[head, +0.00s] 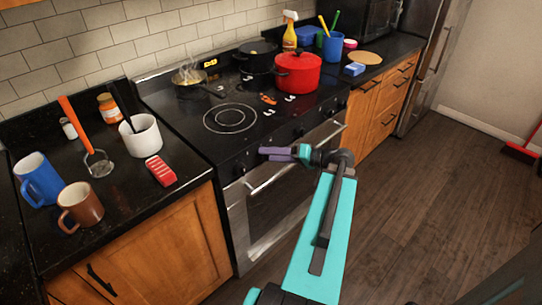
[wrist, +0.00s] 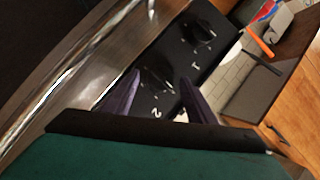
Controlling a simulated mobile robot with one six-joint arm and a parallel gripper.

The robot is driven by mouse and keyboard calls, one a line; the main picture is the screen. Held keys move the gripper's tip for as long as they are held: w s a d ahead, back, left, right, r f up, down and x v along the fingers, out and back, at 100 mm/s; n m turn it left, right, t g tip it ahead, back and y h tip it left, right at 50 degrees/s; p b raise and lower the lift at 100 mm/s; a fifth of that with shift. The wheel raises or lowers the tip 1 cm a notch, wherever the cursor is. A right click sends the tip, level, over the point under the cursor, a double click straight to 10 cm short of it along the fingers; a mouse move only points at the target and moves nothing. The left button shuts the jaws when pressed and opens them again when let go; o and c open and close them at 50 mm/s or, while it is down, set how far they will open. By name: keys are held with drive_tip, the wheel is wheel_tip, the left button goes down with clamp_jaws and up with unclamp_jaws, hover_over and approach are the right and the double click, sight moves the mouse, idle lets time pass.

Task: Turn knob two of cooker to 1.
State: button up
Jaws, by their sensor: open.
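The cooker (head: 180,112) is black with a steel oven door and has a row of dark knobs along its front edge. In the wrist view, a black knob (wrist: 155,80) beside a white "2" lies between and just beyond my fingertips. Another black knob (wrist: 200,32) is beside a white "1" farther up the panel. My gripper (head: 268,153) is open, with its purple fingers at the cooker's front edge; they also show in the wrist view (wrist: 160,88). I cannot tell whether they touch the knob. In the head view my gripper hides that knob; its pointer setting is unclear.
A red pot (head: 297,73), a dark pot (head: 257,57) and a steaming pan (head: 188,77) stand on the cooker. The left counter holds mugs, a white pot (head: 140,136) and a red block (head: 161,170). The oven handle (head: 285,174) runs below the knobs. The floor in front is clear.

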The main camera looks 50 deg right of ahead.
drive_tip(key=c, duration=1)
drive_tip(key=shift+f+m, duration=0.1)
drive_tip(key=shift+m, duration=0.2)
drive_tip(key=shift+f+m+t+y+b, duration=0.25)
drive_tip(key=shift+m+t+b, duration=0.45)
drive_tip(key=shift+m, duration=1.05)
drive_tip(key=shift+f+m+t+y+b, duration=0.1)
drive_tip(key=shift+m+t+y+b, duration=0.15)
drive_tip(key=shift+m+t, duration=1.2)
drive_tip(key=shift+f+m+t+y+b, duration=0.2)
drive_tip(key=shift+m+t+b, duration=0.35)
drive_tip(key=shift+m, duration=1.55)
